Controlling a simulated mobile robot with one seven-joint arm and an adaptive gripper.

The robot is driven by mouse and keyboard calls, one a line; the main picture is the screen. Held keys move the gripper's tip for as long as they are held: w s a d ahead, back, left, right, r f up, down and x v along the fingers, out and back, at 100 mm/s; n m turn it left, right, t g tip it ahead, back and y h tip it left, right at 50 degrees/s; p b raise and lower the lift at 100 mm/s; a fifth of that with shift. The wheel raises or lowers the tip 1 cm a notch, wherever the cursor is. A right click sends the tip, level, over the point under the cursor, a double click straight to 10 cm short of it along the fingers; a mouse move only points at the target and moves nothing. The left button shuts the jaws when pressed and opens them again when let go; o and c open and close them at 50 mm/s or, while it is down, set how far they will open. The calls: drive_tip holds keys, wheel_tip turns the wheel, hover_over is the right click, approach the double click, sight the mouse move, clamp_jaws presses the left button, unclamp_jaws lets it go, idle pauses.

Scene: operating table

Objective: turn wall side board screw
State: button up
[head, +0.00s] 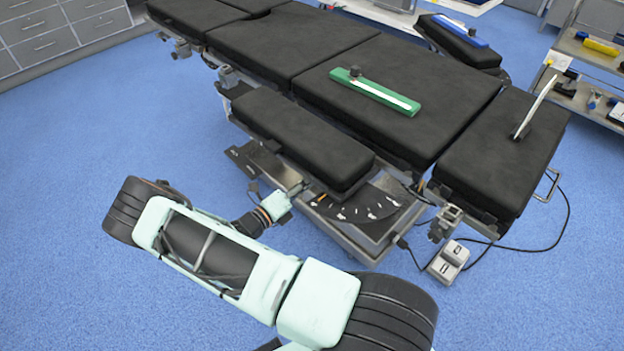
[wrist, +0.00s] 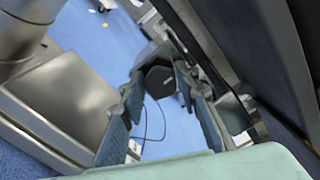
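A dark screw knob (wrist: 160,82) shows in the wrist view, beneath the side of the table. My gripper (wrist: 160,84) reaches toward it with its two fingers spread, one on each side of the knob. I cannot tell whether either finger touches it. In the head view my gripper (head: 296,189) is low beside the black padded side board (head: 300,137), its fingertips at the board's lower edge. The knob under this board is hidden there.
The operating table base (head: 365,232) stands close under the board. A green board (head: 375,91) with a knob lies on the black table pad (head: 440,85). A foot pedal (head: 447,262) and cables lie on the blue floor. Floor to the left is clear.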

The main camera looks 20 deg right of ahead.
drive_tip(key=o, duration=0.3)
drive_tip(key=v, duration=1.2)
